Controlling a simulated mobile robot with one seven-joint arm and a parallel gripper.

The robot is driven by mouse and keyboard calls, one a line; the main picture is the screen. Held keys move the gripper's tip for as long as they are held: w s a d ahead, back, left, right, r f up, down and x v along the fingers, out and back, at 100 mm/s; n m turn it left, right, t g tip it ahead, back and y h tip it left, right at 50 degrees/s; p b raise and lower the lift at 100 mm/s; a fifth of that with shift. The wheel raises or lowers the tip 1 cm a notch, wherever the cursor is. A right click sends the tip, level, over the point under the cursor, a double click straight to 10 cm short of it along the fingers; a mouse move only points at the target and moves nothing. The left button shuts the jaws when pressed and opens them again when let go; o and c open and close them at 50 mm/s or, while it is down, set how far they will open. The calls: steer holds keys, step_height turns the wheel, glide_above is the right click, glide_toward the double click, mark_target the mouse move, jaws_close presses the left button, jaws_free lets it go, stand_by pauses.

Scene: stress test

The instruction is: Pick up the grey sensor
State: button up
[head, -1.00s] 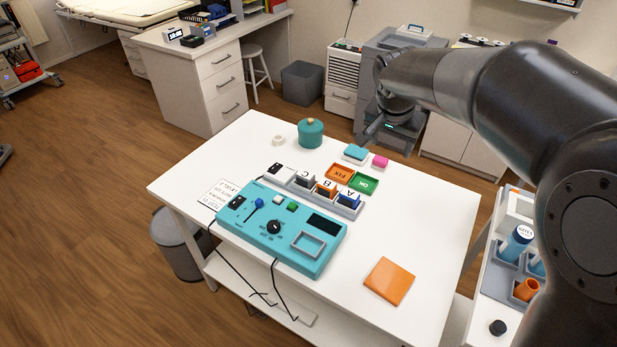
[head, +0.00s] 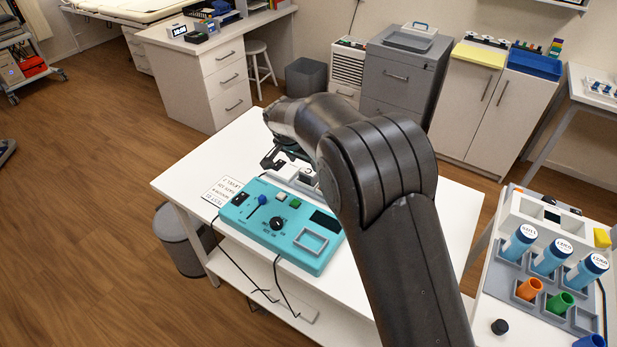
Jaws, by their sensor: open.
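The grey sensor (head: 306,175) appears as a small grey block in the holder tray (head: 284,173) behind the teal test box; my arm hides part of it. My gripper (head: 272,160) is open and empty over the back left part of the white table, just left of and behind the grey sensor. It does not visibly touch the sensor. The other holder slots of the tray are hidden behind my arm.
The teal test box (head: 268,232) stands on the white table (head: 180,185) in front of the tray. A paper label (head: 222,191) lies to its left. My arm covers the table's middle.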

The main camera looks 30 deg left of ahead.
mark_target(308, 172)
steer(key=x, duration=0.7)
steer(key=shift+a, duration=0.15)
steer(key=shift+c, duration=0.3)
steer(key=shift+r, duration=0.1)
steer(key=c, duration=0.7)
